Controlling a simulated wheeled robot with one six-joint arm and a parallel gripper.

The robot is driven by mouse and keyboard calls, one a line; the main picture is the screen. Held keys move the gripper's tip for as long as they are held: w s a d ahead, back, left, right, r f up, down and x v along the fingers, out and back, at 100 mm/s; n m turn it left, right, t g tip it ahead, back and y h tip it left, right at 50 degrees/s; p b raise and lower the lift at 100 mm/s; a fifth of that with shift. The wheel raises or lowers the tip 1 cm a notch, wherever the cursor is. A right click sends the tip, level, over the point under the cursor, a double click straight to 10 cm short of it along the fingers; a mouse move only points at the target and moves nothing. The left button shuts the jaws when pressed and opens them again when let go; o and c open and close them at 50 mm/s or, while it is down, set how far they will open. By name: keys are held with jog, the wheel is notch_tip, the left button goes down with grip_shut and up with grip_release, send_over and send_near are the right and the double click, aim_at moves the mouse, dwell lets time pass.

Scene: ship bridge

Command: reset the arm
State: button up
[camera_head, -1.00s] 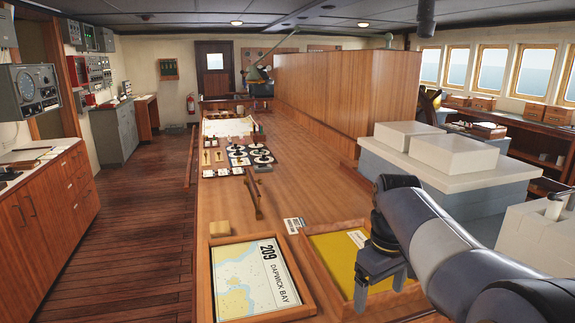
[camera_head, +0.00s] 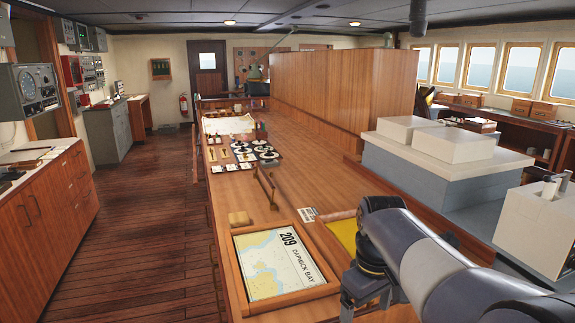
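My arm comes in from the lower right of the head camera view. My gripper (camera_head: 368,290) hangs at its end, pointing down, low over the right front of the long wooden counter. The fingers are dark and partly cut off or hidden by the arm, so I cannot tell whether they are open or shut. A framed chart marked 209 Dapwick Bay (camera_head: 272,268) lies just left of my gripper. A yellow-bottomed tray (camera_head: 343,236) is mostly hidden behind my arm and gripper.
The wooden counter (camera_head: 310,185) carries a wooden block (camera_head: 240,218), round dial-like items (camera_head: 255,151) and a rolled-out chart (camera_head: 229,125). A grey console with white boxes (camera_head: 443,174) stands to the right. The wooden floor (camera_head: 150,230) on the left is clear.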

jog(key=shift+s+a+f, duration=0.1)
jog(key=shift+f, duration=2.55)
